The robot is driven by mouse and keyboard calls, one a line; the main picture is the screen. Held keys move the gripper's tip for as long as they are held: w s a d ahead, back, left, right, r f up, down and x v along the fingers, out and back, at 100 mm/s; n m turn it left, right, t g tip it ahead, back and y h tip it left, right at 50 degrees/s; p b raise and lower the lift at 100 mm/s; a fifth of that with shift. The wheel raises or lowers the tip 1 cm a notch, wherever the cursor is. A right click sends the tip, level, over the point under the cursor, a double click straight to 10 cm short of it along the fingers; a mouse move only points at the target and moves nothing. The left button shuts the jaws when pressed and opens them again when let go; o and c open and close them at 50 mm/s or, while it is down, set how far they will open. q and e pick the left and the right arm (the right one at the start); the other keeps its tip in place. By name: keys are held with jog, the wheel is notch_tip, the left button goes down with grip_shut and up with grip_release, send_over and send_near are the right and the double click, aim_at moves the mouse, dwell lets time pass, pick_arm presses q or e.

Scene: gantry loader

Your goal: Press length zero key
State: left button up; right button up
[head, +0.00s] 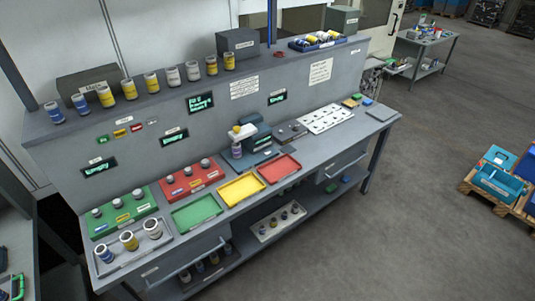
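I cannot pick out a length zero key with certainty; the lettering and keys are too small to read. A dark measuring device (261,140) with a small lit display stands mid-bench, and a yellow-and-white part (240,131) sits at its left. Green-lit displays are on the back panel: one with several lines of text (200,103), and others (277,97), (174,137) and (98,167) that seem to read "Empty". Neither of my grippers is in view.
The grey bench (226,225) carries green (197,211), yellow (241,189) and red (279,168) trays, a white perforated plate (326,118) and a grey tray of cylinders (131,246). Several cylinders line the upper shelf. Blue crates (494,181) stand on a pallet at right. The floor in front is clear.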

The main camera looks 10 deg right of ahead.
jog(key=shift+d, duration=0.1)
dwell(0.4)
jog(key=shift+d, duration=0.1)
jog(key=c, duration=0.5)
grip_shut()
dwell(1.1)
